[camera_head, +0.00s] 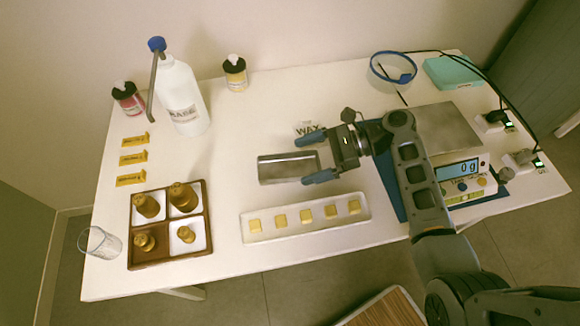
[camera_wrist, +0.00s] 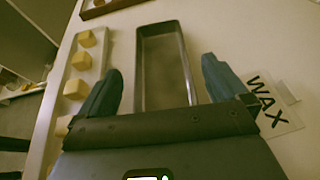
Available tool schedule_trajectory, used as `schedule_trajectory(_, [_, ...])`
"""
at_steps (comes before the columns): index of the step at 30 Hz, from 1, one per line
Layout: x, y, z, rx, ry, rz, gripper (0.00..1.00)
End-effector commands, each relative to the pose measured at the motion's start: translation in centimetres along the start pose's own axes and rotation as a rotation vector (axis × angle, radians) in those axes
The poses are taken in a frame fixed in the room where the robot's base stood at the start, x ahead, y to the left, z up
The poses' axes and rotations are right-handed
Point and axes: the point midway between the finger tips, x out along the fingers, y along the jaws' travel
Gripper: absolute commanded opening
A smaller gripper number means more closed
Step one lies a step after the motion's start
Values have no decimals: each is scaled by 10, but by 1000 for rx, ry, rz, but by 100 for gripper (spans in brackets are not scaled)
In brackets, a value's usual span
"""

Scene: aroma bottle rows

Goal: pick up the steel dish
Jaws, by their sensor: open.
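The steel dish (camera_head: 280,168) is a shallow rectangular metal tray lying on the white table, left of my gripper in the head view. My gripper (camera_head: 318,160) is open and empty, its two blue-grey fingers pointing left. The fingertips reach about the dish's right end, one on the far side and one on the near side. In the wrist view the dish (camera_wrist: 165,65) lies ahead between the fingers of my gripper (camera_wrist: 160,85), and its nearer end is hidden behind the gripper body. I cannot tell the fingers' exact height above the table.
A white tray (camera_head: 258,238) with several yellow cubes lies close in front of the dish. A WAX label (camera_head: 307,128) lies behind it. A scale (camera_head: 462,172) stands right, a brown sectioned tray (camera_head: 157,252) left, and a BASE bottle (camera_head: 183,95) at the back left.

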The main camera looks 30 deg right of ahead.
Motion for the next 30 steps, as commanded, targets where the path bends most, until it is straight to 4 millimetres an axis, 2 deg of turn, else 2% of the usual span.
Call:
schedule_trajectory(3, [18,0,2,0,0,4,100])
schedule_trajectory(7, [32,-1,1,0,0,2,100])
schedule_trajectory(16, [37,-1,1,-2,1,1,100])
schedule_trajectory(30, [36,-1,1,-2,1,1,55])
